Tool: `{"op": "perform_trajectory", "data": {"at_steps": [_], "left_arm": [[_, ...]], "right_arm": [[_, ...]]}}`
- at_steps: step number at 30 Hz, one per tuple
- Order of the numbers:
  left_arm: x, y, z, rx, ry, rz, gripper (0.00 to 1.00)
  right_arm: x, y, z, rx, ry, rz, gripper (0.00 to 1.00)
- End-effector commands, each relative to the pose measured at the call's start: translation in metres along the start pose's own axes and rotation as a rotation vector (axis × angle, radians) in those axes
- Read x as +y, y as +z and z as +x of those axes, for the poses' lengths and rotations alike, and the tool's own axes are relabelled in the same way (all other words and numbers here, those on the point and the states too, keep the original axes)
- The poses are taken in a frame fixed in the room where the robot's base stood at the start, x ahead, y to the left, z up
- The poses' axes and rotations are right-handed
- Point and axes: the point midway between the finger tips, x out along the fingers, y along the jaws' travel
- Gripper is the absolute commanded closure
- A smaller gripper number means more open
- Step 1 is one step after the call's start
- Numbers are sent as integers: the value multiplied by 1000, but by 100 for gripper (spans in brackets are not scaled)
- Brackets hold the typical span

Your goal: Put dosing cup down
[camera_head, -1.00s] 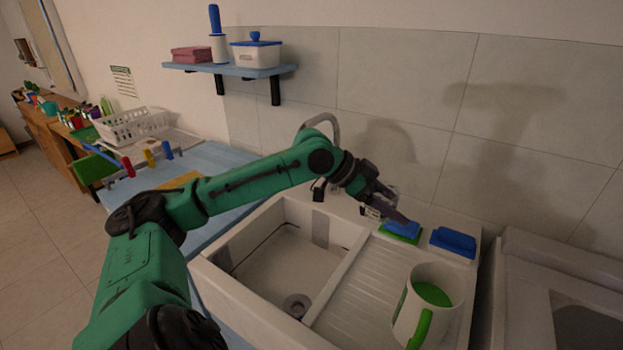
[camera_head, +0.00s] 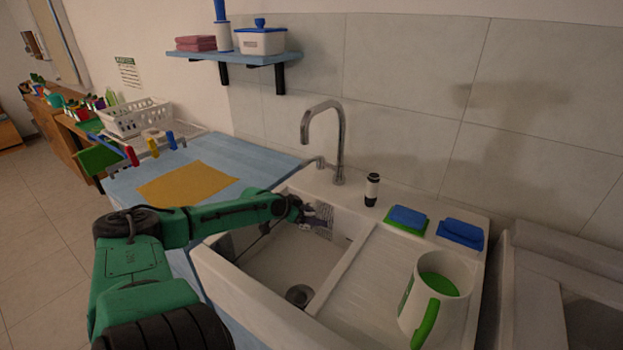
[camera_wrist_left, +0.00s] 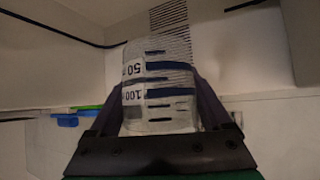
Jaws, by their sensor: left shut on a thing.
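The dosing cup (camera_wrist_left: 158,85) is clear, with dark scale bars and the numbers 50 and 100, which read upside down in the left wrist view. My left gripper (camera_head: 308,214) is shut on it, with one finger on each side. The cup is small and hard to make out there. I cannot tell whether it touches the basin. My right gripper is not in view.
The tap (camera_head: 340,140) and a black-and-white bottle (camera_head: 372,190) stand behind the basin. Sponges (camera_head: 408,218) (camera_head: 460,233) lie at the back of the ribbed drainboard (camera_head: 368,285). A white-and-green mug (camera_head: 436,296) stands at its front right. The drainboard's middle is clear.

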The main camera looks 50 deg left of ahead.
Motion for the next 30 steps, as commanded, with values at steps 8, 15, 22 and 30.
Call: {"op": "perform_trajectory", "data": {"at_steps": [8, 15, 22, 30], "left_arm": [[0, 62, 48, 4, 0, -2, 79], [0, 92, 71, 4, 1, -1, 79], [1, 92, 71, 0, 2, 1, 79], [1, 95, 72, 0, 2, 0, 0]], "right_arm": [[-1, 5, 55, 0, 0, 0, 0], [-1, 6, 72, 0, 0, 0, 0], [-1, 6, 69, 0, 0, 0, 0], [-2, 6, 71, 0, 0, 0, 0]]}}
